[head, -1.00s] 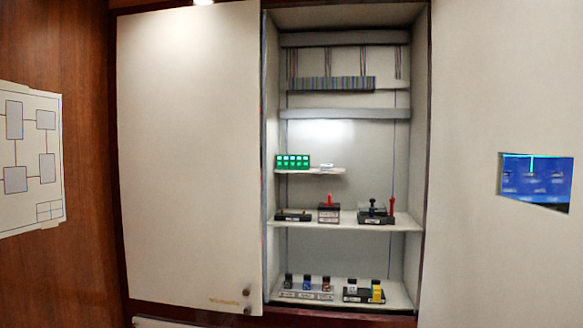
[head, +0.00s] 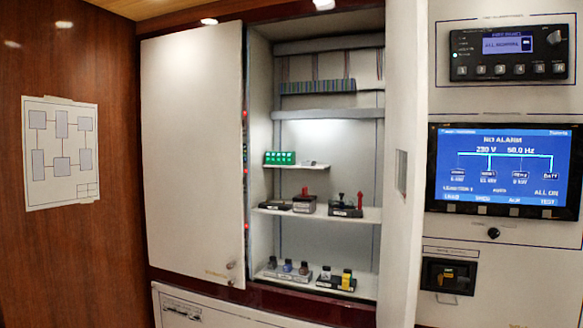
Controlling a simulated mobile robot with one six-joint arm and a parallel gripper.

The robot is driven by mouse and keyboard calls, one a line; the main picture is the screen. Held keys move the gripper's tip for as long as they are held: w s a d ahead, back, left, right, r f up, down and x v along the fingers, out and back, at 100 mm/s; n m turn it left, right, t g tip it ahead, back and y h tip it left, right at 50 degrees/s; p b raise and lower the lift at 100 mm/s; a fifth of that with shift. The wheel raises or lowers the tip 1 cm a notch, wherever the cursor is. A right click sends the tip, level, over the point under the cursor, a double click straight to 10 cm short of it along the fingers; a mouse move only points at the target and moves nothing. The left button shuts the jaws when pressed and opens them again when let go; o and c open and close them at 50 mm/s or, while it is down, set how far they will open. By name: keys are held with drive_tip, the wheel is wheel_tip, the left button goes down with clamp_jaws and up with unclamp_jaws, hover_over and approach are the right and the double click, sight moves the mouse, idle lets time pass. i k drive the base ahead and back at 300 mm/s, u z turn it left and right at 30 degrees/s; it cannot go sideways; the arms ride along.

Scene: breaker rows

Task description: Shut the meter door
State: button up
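A tall white door panel with a small window cutout (head: 404,230) stands steeply angled between the open shelf cabinet and the screen panel on the right. It stands out from the wall, so the screen panel beside it is uncovered. A second, wide white door (head: 192,150) is on the left of the cabinet, with small round knobs at its lower right corner and red lights along its right edge. No readable label tells which one is the meter door. My gripper is not in view.
The cabinet shelves (head: 350,212) hold small breaker-like blocks. The right panel has a control unit (head: 510,50), a large blue screen (head: 503,168) reading "NO ALARM" and a small black switch unit (head: 448,276). A paper diagram (head: 60,150) hangs on the wood wall.

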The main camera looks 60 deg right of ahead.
sight(407, 26)
drive_tip(key=k, duration=1.45)
drive_tip(key=z, duration=1.65)
drive_tip(key=i, duration=1)
drive_tip(key=z, duration=1.6)
drive_tip(key=k, duration=0.45)
